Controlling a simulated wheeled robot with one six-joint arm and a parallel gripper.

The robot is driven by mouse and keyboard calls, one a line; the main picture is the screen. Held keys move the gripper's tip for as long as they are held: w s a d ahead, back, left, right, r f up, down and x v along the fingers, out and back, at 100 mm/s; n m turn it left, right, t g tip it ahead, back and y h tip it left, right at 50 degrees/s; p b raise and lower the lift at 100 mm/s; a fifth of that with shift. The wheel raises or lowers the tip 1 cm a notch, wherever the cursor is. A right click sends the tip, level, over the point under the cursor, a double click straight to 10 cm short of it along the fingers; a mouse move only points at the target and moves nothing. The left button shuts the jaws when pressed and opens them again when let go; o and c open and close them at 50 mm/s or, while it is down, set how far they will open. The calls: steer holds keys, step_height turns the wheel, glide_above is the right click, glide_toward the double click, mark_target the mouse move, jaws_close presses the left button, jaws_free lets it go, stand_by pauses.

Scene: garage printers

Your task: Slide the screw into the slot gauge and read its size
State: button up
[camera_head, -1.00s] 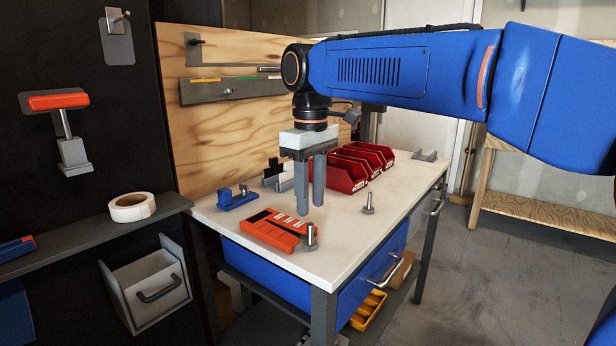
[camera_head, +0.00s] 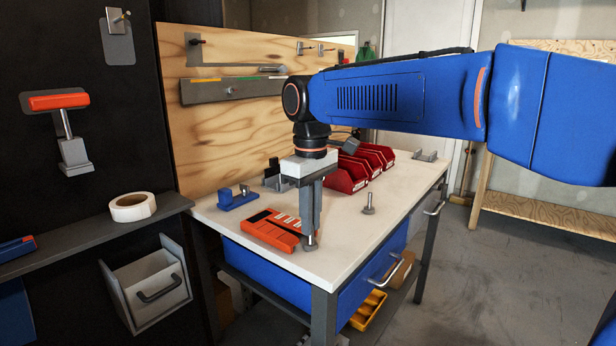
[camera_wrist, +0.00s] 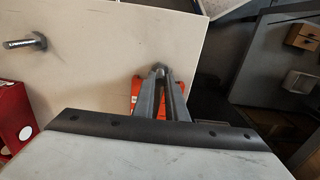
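The orange slot gauge (camera_head: 268,232) lies flat on the white bench top, with pale marks and a dark end. In the wrist view part of its orange body (camera_wrist: 135,95) shows beside my fingers. One metal screw (camera_head: 309,245) stands head down at the gauge's near right end; my fingers hide most of its shank. A second screw (camera_head: 368,203) stands head down farther right, and it shows in the wrist view (camera_wrist: 28,43). My gripper (camera_head: 312,232) points down with its fingertips at the first screw. The fingers overlap in view, so their grip on it is unclear.
A blue block fixture (camera_head: 238,200) stands left of the gauge. Red bins (camera_head: 345,177) stand at the back of the bench. The bench's front edge (camera_head: 330,284) is close to the first screw. The bench around the second screw is clear.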

jaws_close()
steer(key=shift+w+a, duration=1.05)
steer(key=shift+a, duration=0.3)
steer(key=shift+w+a, duration=1.05)
steer(key=shift+a, duration=0.35)
steer(key=shift+w+a, duration=1.05)
steer(key=shift+a, duration=0.3)
stand_by(1.3)
stand_by(0.4)
steer(key=o, duration=0.7)
jaws_free()
steer(key=shift+c, duration=0.2)
